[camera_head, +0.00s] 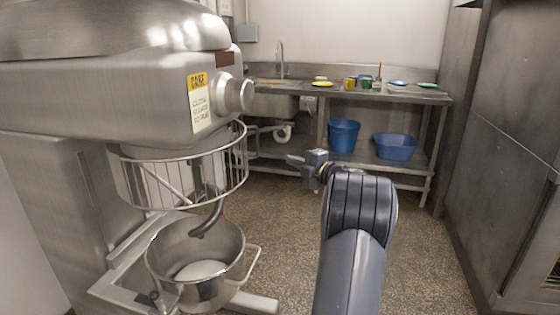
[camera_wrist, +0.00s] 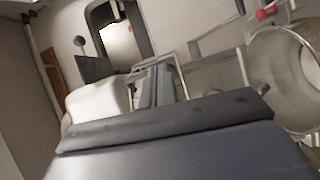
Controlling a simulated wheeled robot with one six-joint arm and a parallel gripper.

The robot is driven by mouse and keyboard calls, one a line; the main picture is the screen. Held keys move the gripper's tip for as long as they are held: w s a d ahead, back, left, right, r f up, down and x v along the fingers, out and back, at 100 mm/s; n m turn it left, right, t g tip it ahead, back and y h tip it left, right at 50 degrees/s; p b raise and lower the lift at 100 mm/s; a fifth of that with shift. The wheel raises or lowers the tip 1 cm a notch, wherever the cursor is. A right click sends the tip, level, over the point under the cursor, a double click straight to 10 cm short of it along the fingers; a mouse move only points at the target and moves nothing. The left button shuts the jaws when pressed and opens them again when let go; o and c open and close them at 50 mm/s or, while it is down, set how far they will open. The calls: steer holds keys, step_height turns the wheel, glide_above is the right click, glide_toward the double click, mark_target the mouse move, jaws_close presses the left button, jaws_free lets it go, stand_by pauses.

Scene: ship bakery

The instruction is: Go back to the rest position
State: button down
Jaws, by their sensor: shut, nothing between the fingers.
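My gripper (camera_head: 296,160) is at the end of my dark grey arm, near the middle of the head view. It is held in the air above the speckled floor, pointing left toward the mixer, with nothing in it. Its fingers are small here and look closed.
A large steel mixer (camera_head: 110,95) with a wire guard and a bowl (camera_head: 197,262) stands at left. A steel sink table (camera_head: 415,97) with colourful dishes stands at the back; blue tubs (camera_head: 396,146) sit on its lower shelf. A steel cabinet (camera_head: 512,130) lines the right. Floor between is clear.

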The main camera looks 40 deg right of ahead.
steer(key=shift+s+d, duration=0.5)
steer(key=shift+d, duration=0.35)
